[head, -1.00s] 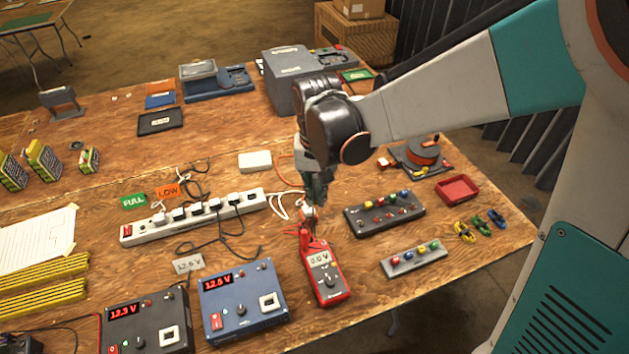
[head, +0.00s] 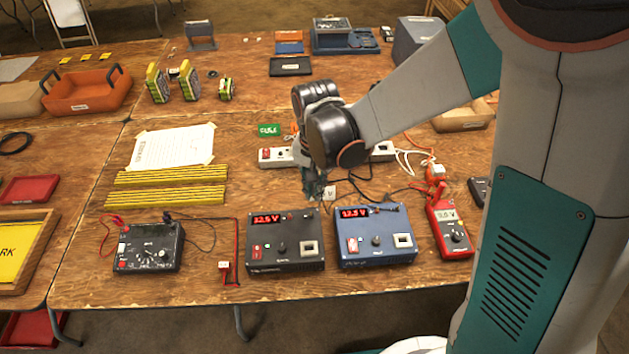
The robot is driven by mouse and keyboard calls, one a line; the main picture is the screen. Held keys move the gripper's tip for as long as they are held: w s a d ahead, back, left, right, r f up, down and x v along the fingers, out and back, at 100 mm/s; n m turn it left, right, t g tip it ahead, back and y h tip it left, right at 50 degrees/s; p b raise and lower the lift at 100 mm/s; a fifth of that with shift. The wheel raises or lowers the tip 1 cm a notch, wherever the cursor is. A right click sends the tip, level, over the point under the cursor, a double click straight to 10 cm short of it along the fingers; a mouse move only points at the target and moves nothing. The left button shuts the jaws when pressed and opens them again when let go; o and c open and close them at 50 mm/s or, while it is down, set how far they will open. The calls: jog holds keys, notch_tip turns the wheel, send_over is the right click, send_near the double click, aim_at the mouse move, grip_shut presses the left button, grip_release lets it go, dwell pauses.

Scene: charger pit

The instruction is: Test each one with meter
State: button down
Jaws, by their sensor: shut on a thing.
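My gripper (head: 318,190) points down behind the two chargers, above the wood table. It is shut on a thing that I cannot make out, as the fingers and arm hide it. A dark charger (head: 286,248) and a blue charger (head: 376,245) stand side by side with lit red displays that seem to read 12.5 V. The red meter (head: 449,230) lies right of the blue charger; its display seems to read 0.0 V. Red leads and an orange-and-white piece (head: 435,173) are at its top. A black meter (head: 149,249) with dials stands at the left.
A power strip (head: 275,157) lies behind my gripper, partly hidden, with cables around it. A small voltage tag (head: 328,192) is beside the fingers. Yellow bars (head: 165,196) and a paper sheet (head: 173,147) lie left. An orange tray (head: 87,90) stands farther back.

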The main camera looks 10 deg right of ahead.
aim_at(311, 212)
jog(key=shift+a+f+b, duration=0.2)
jog(key=shift+f+b, duration=0.55)
jog(key=shift+f, duration=0.3)
jog(key=shift+a+f+b, duration=0.15)
jog(key=shift+f+b, duration=0.6)
jog(key=shift+f, duration=0.3)
jog(key=shift+a+f+b, duration=0.2)
jog(key=shift+f+b, duration=0.55)
jog(key=shift+f, duration=0.3)
jog(key=shift+s+f+b, duration=0.1)
jog(key=shift+f+b, duration=0.8)
jog(key=shift+b, duration=0.15)
dwell(1.0)
jog(key=c, duration=1.6)
grip_release()
jog(key=shift+o, duration=0.2)
jog(key=shift+o, duration=1.4)
jog(key=shift+r, duration=0.1)
